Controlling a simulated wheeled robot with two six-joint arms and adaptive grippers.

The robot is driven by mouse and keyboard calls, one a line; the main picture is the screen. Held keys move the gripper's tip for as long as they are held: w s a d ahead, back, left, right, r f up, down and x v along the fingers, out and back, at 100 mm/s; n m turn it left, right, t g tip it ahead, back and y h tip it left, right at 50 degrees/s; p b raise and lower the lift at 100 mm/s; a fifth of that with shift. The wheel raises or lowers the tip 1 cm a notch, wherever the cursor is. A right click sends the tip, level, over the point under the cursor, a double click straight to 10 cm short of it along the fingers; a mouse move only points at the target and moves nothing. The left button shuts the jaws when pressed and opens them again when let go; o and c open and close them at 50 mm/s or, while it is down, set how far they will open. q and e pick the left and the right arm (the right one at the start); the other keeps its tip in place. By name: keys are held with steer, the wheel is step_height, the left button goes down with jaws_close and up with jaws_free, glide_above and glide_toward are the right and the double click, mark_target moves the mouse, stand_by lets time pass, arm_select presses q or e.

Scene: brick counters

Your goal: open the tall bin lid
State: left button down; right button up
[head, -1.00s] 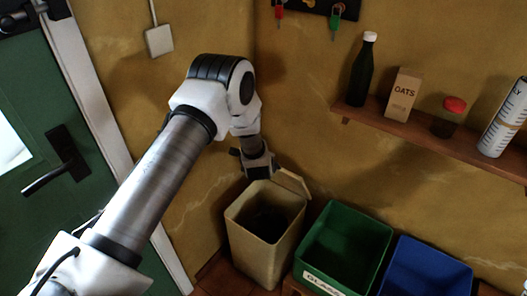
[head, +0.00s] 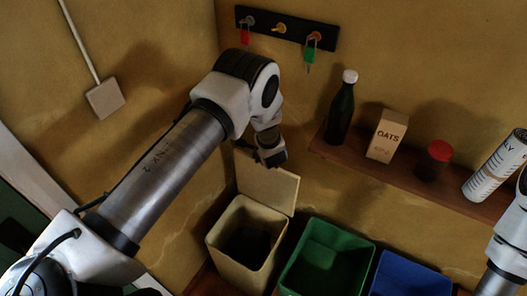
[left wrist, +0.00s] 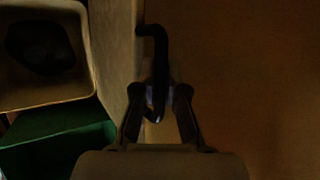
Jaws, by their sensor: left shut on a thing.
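The tall beige bin (head: 232,268) stands at the lower middle of the head view, with its dark inside showing. Its lid (head: 272,190) is raised nearly upright at the back of the bin, close to the wall. My left gripper (head: 270,160) is at the top of the lid. In the left wrist view my left gripper (left wrist: 157,98) is shut on the dark bent lid handle (left wrist: 158,50), and the lid (left wrist: 115,50) shows edge-on beside it. The bin's open mouth (left wrist: 45,103) is at the left there. My right gripper is not in view.
A green bin (head: 325,262) and a blue bin (head: 410,279) stand open to the right. A shelf (head: 405,184) above holds a bottle (head: 341,112), an oats box (head: 387,136), a red-lidded jar (head: 434,160) and a paper-wrapped cylinder (head: 494,168). A key rack (head: 287,28) hangs on the wall.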

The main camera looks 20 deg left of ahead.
arm_select(q)
steer(key=shift+s+f, duration=0.1)
steer(key=shift+s, duration=0.05)
steer(key=c, duration=1.2)
jaws_free()
steer(key=shift+a, duration=0.1)
steer(key=v, duration=1.2)
